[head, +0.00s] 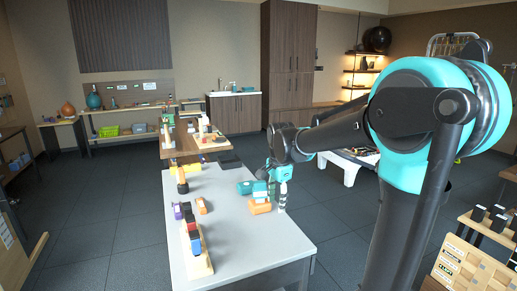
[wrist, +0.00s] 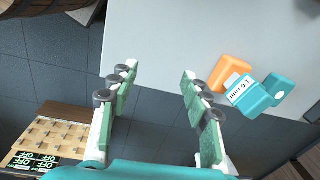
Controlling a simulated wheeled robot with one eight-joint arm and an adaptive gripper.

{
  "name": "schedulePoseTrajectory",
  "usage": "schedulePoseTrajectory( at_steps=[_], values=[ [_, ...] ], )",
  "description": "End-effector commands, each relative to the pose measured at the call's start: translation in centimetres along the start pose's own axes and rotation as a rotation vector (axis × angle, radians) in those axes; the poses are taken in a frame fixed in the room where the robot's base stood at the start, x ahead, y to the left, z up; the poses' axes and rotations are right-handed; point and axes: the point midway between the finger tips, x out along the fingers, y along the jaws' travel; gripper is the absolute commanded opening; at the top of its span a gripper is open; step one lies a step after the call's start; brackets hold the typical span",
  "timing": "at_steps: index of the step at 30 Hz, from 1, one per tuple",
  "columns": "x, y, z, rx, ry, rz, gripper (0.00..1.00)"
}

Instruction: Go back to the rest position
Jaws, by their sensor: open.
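My gripper (head: 281,192) is over the right edge of the grey table (head: 228,240) in the head view, pointing down. In the wrist view my gripper (wrist: 158,90) has its two green-padded fingers wide apart, with nothing between them. A teal block (head: 246,187) and an orange block (head: 260,207) lie on the table just left of the gripper in the head view. In the wrist view the teal block (wrist: 252,97), with a white label, and the orange block (wrist: 228,72) lie to the right of the fingers, outside them.
A wooden rack (head: 197,250) with coloured blocks stands at the table's near left. An orange and black item (head: 182,182) and a small orange block (head: 202,206) lie nearby. Open floor (head: 105,215) lies left of the table.

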Motion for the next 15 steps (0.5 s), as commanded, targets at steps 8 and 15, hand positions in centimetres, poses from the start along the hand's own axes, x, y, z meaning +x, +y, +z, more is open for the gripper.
schedulePoseTrajectory(
  at_steps=[8, 15],
  values=[
    [4.6, 8.8, -2.3, -0.378, 0.058, -0.086, 0.48],
    [9.7, 18.5, -2.7, -0.807, 0.178, -0.137, 0.48]
  ],
)
